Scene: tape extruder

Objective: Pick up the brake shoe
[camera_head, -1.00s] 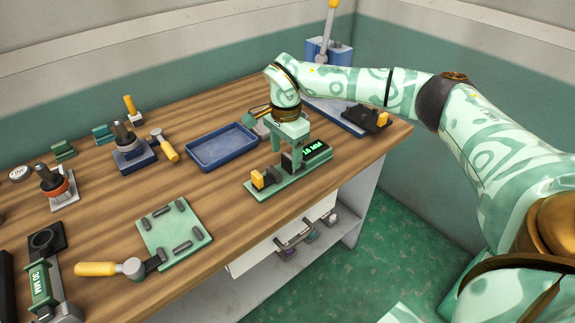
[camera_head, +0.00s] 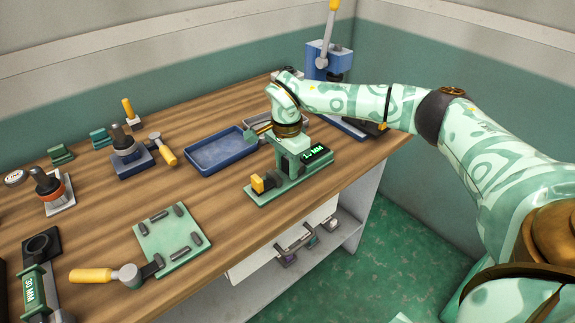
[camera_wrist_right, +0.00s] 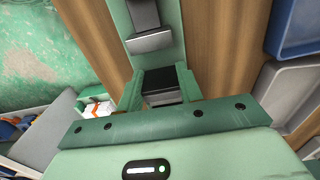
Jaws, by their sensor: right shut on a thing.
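A dark grey block, which looks like the brake shoe (camera_wrist_right: 160,82), sits between the two green fingers of my right gripper (camera_wrist_right: 159,88) in the right wrist view. The gripper also shows in the head view (camera_head: 287,172), pointing down over a green device (camera_head: 270,192) at the table's front edge. My right gripper is shut on the dark block, at the middle of the device. The fingers hide most of it in the head view. My left gripper is out of view.
A blue tray (camera_head: 221,165) lies behind the device, with a grey tray (camera_head: 290,118) beside it. A blue press (camera_head: 330,62) stands at the back right. A green plate (camera_head: 172,232) and a yellow-handled tool (camera_head: 92,275) lie to the left. Bare wood lies between.

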